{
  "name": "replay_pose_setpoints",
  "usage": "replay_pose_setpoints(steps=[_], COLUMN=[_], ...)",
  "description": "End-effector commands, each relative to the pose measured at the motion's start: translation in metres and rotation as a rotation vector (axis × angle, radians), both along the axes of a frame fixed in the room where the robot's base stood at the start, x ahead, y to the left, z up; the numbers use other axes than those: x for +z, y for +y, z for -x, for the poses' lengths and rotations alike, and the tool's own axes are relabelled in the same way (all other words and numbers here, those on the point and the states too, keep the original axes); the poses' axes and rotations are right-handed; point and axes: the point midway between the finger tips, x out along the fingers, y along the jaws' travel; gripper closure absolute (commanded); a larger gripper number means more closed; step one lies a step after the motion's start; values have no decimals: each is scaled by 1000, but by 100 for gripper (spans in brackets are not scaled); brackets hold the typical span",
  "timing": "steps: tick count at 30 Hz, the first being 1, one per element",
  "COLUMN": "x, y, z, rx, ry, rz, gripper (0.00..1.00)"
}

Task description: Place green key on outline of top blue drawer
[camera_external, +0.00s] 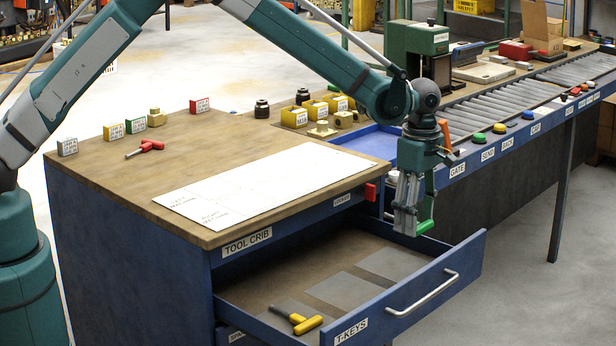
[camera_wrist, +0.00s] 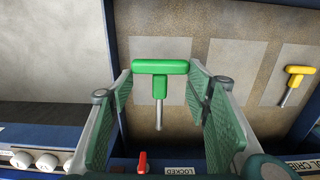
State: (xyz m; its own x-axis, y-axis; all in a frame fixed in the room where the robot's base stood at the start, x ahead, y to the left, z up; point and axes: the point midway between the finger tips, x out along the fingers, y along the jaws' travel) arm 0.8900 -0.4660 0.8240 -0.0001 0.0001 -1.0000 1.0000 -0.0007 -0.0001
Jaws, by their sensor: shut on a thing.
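The green key (camera_wrist: 160,68) is a T-shaped handle with a short metal shank. My gripper (camera_wrist: 160,88) is shut on it, with a finger on each side. In the external view my gripper (camera_external: 408,218) points down at the far right end of the open top blue drawer (camera_external: 455,268), and part of the green key (camera_external: 426,226) shows beside its fingers. In the wrist view the key overlaps a grey outline (camera_wrist: 140,48) on the drawer floor. Its height above the floor is hard to tell. Other outlines (camera_external: 345,290) are bare.
A yellow key (camera_external: 308,324) lies on the outline at the drawer's near left end. The tool crib top (camera_external: 125,185) holds a red key (camera_external: 150,147) and a white sheet (camera_external: 250,185). A red latch (camera_external: 370,192) sits at the crib's edge. The drawer's raised walls surround the outlines.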

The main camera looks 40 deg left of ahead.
Motion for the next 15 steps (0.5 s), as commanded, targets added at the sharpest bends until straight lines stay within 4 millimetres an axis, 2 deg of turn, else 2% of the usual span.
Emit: replay_pose_setpoints(steps=[5, 15], x=[-13, -14], y=[0, 0], z=[0, 0], rx=[0, 0], ry=[0, 0], rz=[0, 0], gripper=[65, 65])
